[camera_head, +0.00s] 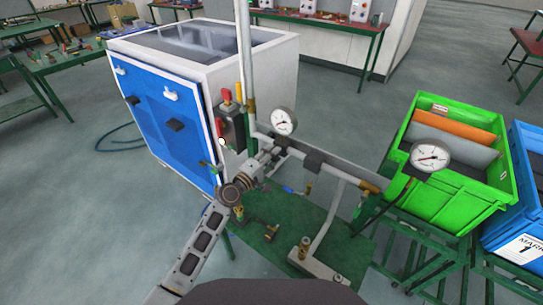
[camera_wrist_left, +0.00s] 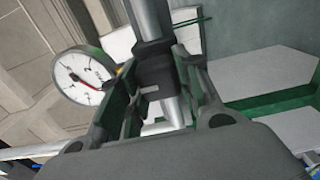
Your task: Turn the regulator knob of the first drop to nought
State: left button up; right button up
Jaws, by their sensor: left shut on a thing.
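My left arm reaches up from the bottom of the head view. Its gripper (camera_head: 268,155) is at the grey pipe, just below the first pressure gauge (camera_head: 284,121). In the left wrist view my left gripper (camera_wrist_left: 157,78) has its two fingers on either side of a black fitting (camera_wrist_left: 153,50), which I take for the regulator knob. The same gauge (camera_wrist_left: 84,75) stands left of the fingers there, with a red needle. The fingers hide part of the knob, and I cannot read its setting. My right gripper is not in view.
A white and blue cabinet (camera_head: 270,62) stands behind, with a red-handled dark box (camera_head: 232,125) beside the pipe. A second gauge (camera_head: 429,156) is at the right, before a green crate (camera_head: 421,192). A blue-handled valve (camera_head: 292,190) hangs below the pipe. Pipework crowds the gripper.

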pick_arm(q)
jog(key=o, duration=1)
jog(key=shift+s+a, duration=0.15)
jog(key=shift+a, duration=0.05)
jog(key=shift+v, duration=5.75)
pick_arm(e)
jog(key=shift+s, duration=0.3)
pick_arm(q)
jog(key=shift+d, duration=0.1)
